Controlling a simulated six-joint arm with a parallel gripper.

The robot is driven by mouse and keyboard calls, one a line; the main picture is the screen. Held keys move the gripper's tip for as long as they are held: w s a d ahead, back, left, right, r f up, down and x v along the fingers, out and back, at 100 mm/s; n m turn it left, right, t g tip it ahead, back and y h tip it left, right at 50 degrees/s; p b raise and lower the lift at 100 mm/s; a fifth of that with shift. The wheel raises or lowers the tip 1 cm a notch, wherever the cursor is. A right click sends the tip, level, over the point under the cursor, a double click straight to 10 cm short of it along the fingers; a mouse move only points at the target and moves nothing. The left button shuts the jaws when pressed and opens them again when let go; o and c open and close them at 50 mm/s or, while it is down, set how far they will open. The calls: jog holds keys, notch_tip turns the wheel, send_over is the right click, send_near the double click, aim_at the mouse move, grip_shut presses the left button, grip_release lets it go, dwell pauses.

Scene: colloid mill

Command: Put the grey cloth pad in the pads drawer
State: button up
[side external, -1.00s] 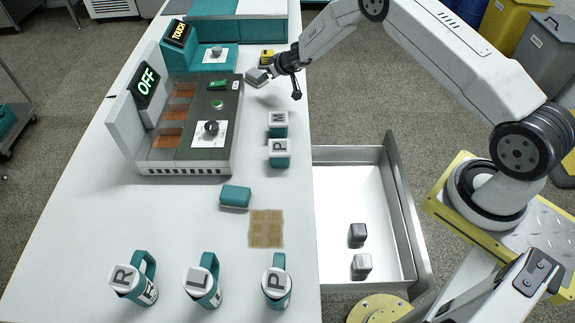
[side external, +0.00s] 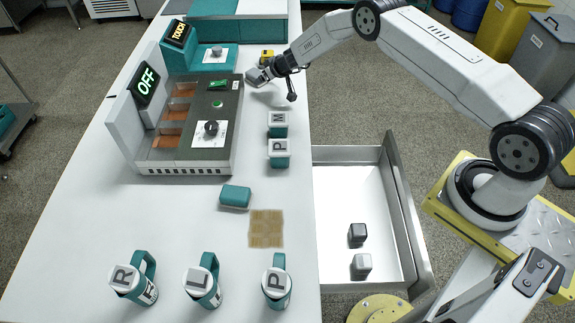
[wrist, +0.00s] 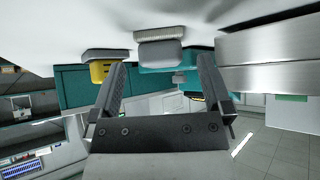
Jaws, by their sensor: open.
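The grey pad (side external: 256,77) lies on the white table near its far right edge, just beyond the mill. In the wrist view the grey pad (wrist: 160,52) shows ahead, centred between the two fingers, with a pale ribbed strip along one side. My gripper (side external: 267,72) is open, low over the table, with its fingertips close to the pad. I cannot tell whether they touch it. It also shows in the wrist view (wrist: 160,72), with nothing clamped. An open drawer (side external: 402,215) with a white floor sticks out from the table's right side. No label on it is readable.
Two small blocks, dark grey (side external: 357,235) and light grey (side external: 361,266), sit in the drawer. A yellow item (side external: 267,56) stands behind the grey pad. The mill (side external: 190,125) is to the left.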

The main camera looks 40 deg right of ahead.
jog(key=shift+x, duration=0.9)
jog(key=shift+w, duration=0.1)
jog(key=shift+c, duration=0.2)
jog(key=c, duration=1.3)
jog(key=shift+r, duration=0.1)
jog(key=shift+r, duration=1.5)
jog(key=s+a+f+v, duration=0.2)
jog(key=v, duration=1.4)
jog(key=shift+s+r, duration=0.2)
jog(key=shift+s, duration=0.1)
